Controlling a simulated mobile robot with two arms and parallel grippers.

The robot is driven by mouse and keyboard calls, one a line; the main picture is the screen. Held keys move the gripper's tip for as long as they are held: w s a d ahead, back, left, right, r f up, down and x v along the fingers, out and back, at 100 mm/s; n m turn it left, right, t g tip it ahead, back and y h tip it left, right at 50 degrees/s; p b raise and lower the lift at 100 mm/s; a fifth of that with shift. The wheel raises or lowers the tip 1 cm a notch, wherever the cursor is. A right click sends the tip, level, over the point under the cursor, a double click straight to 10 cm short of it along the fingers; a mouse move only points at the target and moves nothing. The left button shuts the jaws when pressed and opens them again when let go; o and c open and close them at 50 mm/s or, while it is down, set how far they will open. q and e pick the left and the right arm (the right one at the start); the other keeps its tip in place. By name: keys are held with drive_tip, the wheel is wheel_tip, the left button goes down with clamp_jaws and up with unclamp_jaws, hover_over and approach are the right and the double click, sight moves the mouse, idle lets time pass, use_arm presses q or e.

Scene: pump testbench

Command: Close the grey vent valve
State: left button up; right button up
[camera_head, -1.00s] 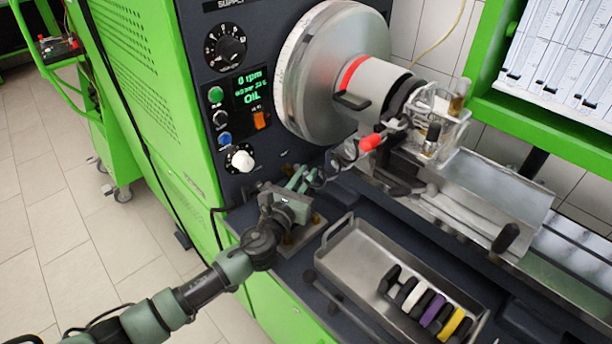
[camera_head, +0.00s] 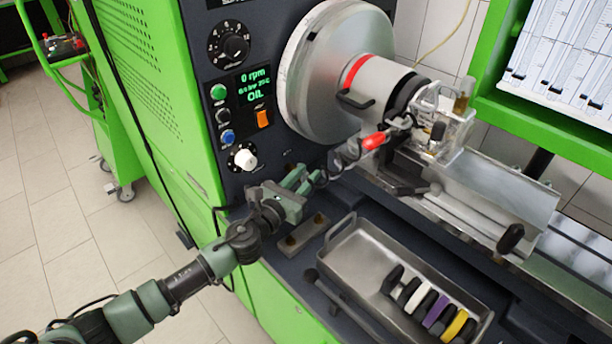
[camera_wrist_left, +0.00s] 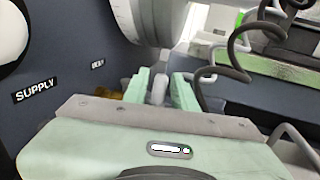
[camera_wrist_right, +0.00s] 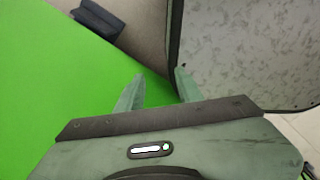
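My left gripper (camera_head: 304,180) is low in front of the dark test bench panel, below the white knob, in the head view. In the left wrist view its two pale green fingers (camera_wrist_left: 160,88) stand apart. A small grey piece (camera_wrist_left: 159,88), probably the vent valve's handle, shows between or just beyond them. I cannot tell whether they touch it. A brass-coloured part (camera_wrist_left: 134,90) is partly hidden behind the left finger. The valve is not clearly visible in the head view. My right gripper (camera_wrist_right: 158,85) is open and empty in the right wrist view.
A coiled hose (camera_wrist_left: 235,65) hangs close right of the left fingers. The red-banded pump (camera_head: 375,85) and big disc (camera_head: 305,95) are above. A metal tray (camera_head: 350,262) with several coloured pieces is below right. A green surface (camera_wrist_right: 60,110) lies near the right gripper.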

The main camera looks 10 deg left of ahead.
idle(0.3)
use_arm(q)
drive_tip(key=b+v, duration=0.1)
drive_tip(key=v, duration=0.6)
drive_tip(key=shift+s+a, duration=0.15)
drive_tip(key=shift+s, duration=0.25)
